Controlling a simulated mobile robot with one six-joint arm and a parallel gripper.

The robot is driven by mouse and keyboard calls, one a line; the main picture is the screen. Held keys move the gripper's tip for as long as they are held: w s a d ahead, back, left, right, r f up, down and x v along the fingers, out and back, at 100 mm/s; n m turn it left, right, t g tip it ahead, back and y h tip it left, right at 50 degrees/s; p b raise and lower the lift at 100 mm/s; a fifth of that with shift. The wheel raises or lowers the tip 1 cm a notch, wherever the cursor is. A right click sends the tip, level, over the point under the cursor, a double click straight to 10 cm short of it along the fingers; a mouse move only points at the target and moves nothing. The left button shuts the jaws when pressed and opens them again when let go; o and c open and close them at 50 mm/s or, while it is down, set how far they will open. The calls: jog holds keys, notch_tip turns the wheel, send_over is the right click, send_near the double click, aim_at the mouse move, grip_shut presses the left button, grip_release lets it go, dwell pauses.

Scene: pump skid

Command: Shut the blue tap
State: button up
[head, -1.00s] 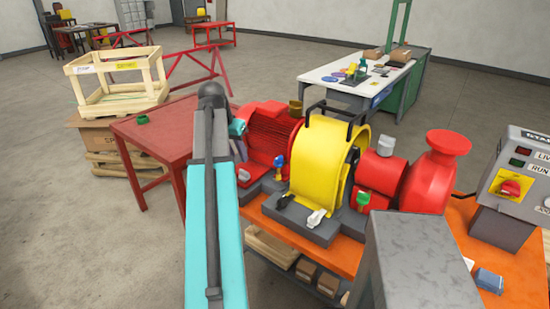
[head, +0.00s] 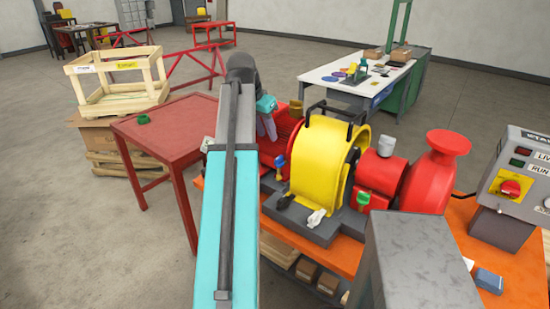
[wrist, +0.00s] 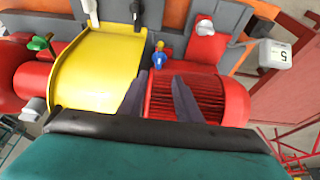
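The blue tap (head: 279,161) is a small blue handle on a yellow fitting, between the red finned motor (head: 279,132) and the yellow guard (head: 318,150). It also shows in the wrist view (wrist: 159,57), just beyond the gap between my fingertips and apart from them. My gripper (wrist: 160,80) is open and empty, its two grey fingers pointing towards the tap over the motor's edge. In the head view my gripper (head: 267,132) hangs above the motor, left of and behind the tap, partly hidden by my arm.
A green tap (head: 363,198) and a white lever (head: 316,218) sit on the skid near the yellow guard. A black handle (head: 338,112) rises over the guard. A control box (head: 522,175) stands at right. A red table (head: 180,130) with a green item stands at left.

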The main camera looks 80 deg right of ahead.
aim_at(275, 159)
jog(key=shift+p+x, duration=1.6)
jog(key=shift+x, duration=5.1)
jog(key=shift+a, duration=0.1)
